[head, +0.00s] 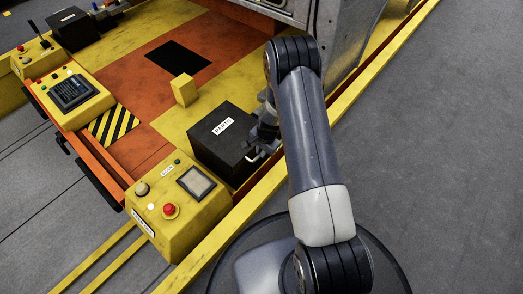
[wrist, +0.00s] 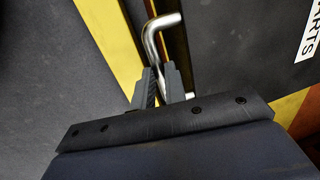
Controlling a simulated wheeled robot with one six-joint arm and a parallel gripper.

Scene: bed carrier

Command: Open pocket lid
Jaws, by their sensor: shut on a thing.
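A black box with a white PARTS label (head: 222,127) stands on the deck just left of my gripper. Its top looks closed in the head view. Its dark face and part of the label (wrist: 309,36) also show in the wrist view. A bent silver handle (wrist: 158,36) sits at the box's side, and it also shows in the head view (head: 251,156). My gripper (wrist: 162,80) is shut on the handle's lower part, with the bent end showing beyond the fingers. In the head view, my arm partly hides the gripper.
A yellow console (head: 178,208) with a red button and screen stands left of the box. A small yellow block (head: 184,90) and a dark square opening (head: 178,57) lie beyond it. A yellow rail (head: 258,193) runs along the near edge. Grey floor (head: 440,150) is clear at right.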

